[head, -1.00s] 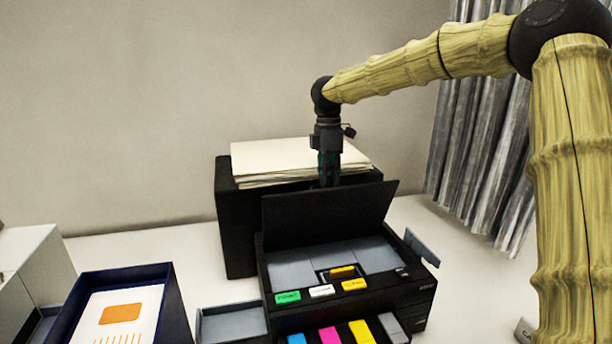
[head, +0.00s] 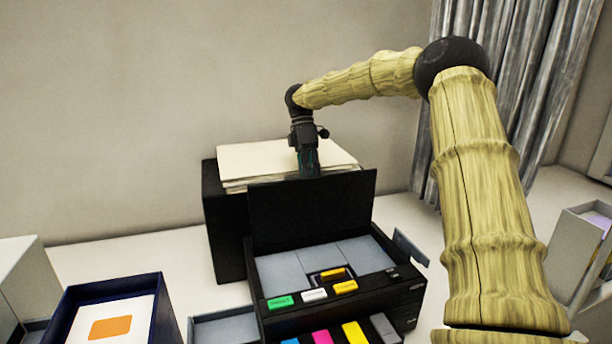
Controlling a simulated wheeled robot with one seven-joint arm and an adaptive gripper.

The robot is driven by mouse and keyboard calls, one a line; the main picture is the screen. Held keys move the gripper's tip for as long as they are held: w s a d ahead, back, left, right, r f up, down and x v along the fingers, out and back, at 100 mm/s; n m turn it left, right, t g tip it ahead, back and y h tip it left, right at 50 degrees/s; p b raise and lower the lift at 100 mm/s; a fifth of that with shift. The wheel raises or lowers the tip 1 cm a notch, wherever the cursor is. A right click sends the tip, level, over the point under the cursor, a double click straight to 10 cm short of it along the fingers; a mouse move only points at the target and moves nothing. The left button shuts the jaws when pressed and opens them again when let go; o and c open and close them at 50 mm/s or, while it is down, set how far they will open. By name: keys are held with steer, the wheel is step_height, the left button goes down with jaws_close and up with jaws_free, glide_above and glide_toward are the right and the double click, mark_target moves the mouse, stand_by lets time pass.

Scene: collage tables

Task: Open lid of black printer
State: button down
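The black printer (head: 400,290) stands on the white table with its lid (head: 312,212) raised, standing nearly upright at the back of its body. Pale grey panels and colored labels show inside and along its front. My gripper (head: 309,172) points down just behind the top edge of the lid, in front of the paper stack. Its fingertips are hidden behind the lid, so I cannot tell whether it touches the lid or whether it is open or shut.
A black box (head: 225,225) topped with a stack of paper (head: 270,160) stands behind the printer. A dark blue box (head: 165,310) with a white and orange sheet is at the lower left. A grey organizer (head: 575,250) stands at the right. Bare table (head: 130,250) lies at the left.

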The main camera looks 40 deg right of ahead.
steer(key=shift+s+f, duration=0.1)
steer(key=shift+f, duration=0.3)
steer(key=c, duration=1.6)
jaws_free()
steer(key=shift+o, duration=0.2)
steer(key=shift+r, duration=0.25)
steer(key=shift+d, duration=0.1)
steer(key=shift+r, duration=0.15)
steer(key=v, duration=0.6)
steer(key=shift+w+d+r, duration=0.1)
steer(key=shift+w, duration=0.2)
steer(key=shift+w+r, duration=0.2)
steer(key=shift+r, duration=0.5)
